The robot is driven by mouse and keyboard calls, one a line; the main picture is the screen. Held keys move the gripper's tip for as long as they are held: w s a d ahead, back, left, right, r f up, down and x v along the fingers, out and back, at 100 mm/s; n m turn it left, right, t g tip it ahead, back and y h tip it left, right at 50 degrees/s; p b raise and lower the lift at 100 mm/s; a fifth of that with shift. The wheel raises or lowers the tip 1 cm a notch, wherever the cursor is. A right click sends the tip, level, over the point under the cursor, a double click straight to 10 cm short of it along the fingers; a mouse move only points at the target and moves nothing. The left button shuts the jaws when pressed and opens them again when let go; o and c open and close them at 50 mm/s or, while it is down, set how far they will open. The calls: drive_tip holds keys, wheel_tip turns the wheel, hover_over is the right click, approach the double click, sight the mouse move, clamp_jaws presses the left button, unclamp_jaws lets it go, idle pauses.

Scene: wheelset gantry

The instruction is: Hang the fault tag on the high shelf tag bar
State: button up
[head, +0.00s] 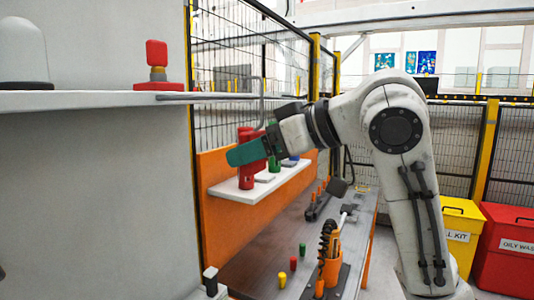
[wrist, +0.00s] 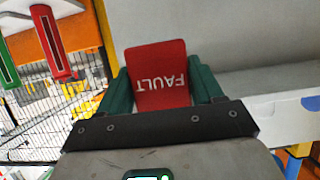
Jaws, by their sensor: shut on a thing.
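The red fault tag (wrist: 160,75) shows in the wrist view, its white FAULT lettering upside down. My gripper (wrist: 161,88) is shut on it, with a teal finger on each side. In the head view my gripper (head: 246,151) is stretched to the left, below the level of the high white shelf (head: 70,101). A thin grey bar (head: 215,97) runs along that shelf's right end, above my gripper and apart from it. I cannot tell the tag from the red shape behind my fingers in the head view.
A red block-like lamp (head: 157,62) and a white dome (head: 22,52) stand on the high shelf. A lower white shelf (head: 235,192) on an orange panel holds red, green and blue items. Below is a grey bench (head: 265,247) with small pegs and an orange tool holder (head: 331,270).

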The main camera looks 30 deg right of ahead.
drive_tip(key=shift+f+b+x, duration=0.25)
drive_tip(key=shift+b+x, duration=0.35)
drive_tip(key=shift+x, duration=0.9)
drive_tip(key=o, duration=1.1)
drive_tip(key=shift+s+d, duration=0.1)
